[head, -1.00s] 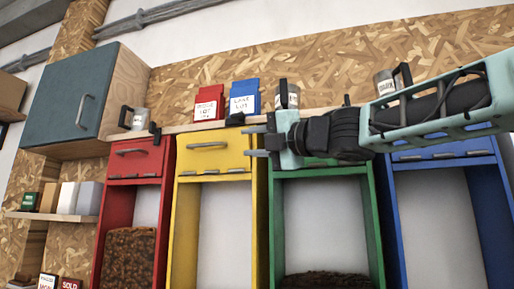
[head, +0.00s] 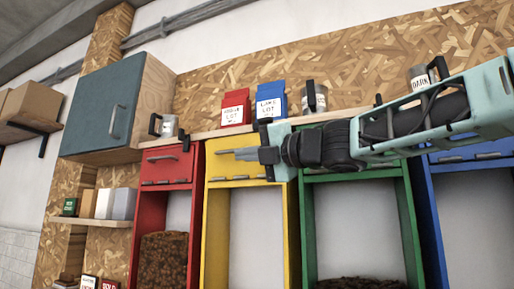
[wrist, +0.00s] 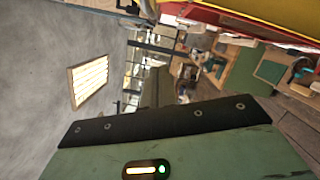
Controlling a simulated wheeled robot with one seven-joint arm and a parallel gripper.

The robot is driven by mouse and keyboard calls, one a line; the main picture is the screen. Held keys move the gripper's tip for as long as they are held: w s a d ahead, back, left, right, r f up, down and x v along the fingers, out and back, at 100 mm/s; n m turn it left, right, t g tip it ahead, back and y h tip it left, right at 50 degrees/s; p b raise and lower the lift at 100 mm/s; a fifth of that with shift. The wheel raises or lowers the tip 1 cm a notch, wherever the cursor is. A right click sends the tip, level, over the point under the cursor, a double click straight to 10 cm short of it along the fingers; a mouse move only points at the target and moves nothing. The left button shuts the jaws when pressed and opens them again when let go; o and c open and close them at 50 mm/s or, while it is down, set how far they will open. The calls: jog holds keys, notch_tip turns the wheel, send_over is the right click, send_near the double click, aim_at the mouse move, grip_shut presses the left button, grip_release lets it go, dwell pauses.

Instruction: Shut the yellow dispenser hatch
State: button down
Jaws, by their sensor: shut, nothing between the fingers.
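The yellow dispenser (head: 209,235) is a tall yellow frame between a red and a green one. Its hatch (head: 238,170) is the yellow panel at the top, with grey hinges along its lower edge. My gripper (head: 222,153) is shut and empty, its fingers pointing left across the front of the hatch. The fingers cover the hatch's handle area. I cannot tell whether they touch the panel, nor exactly how far it is tilted open. A yellow surface (wrist: 285,12) fills the wrist view's top right corner; the fingers are not visible there.
Red (head: 167,168), green (head: 308,235) and blue (head: 430,210) dispensers stand in the row. On the shelf above are a red bag (head: 235,105), a blue bag (head: 270,100) and metal mugs (head: 313,100). A teal cabinet (head: 105,105) hangs at the left.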

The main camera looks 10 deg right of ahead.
aim_at(236, 147)
jog(key=w+a+r+p, duration=0.2)
jog(key=w+p, duration=0.2)
jog(key=w, duration=0.3)
jog(key=shift+w+a+r+p, duration=0.15)
jog(key=shift+w+r+p, duration=0.05)
jog(key=shift+p, duration=0.15)
jog(key=shift+r, duration=0.1)
jog(key=shift+w+d+r+p, duration=0.35)
jog(key=shift+w+r+p, duration=0.25)
jog(key=shift+p, duration=0.2)
jog(key=shift+s, duration=0.1)
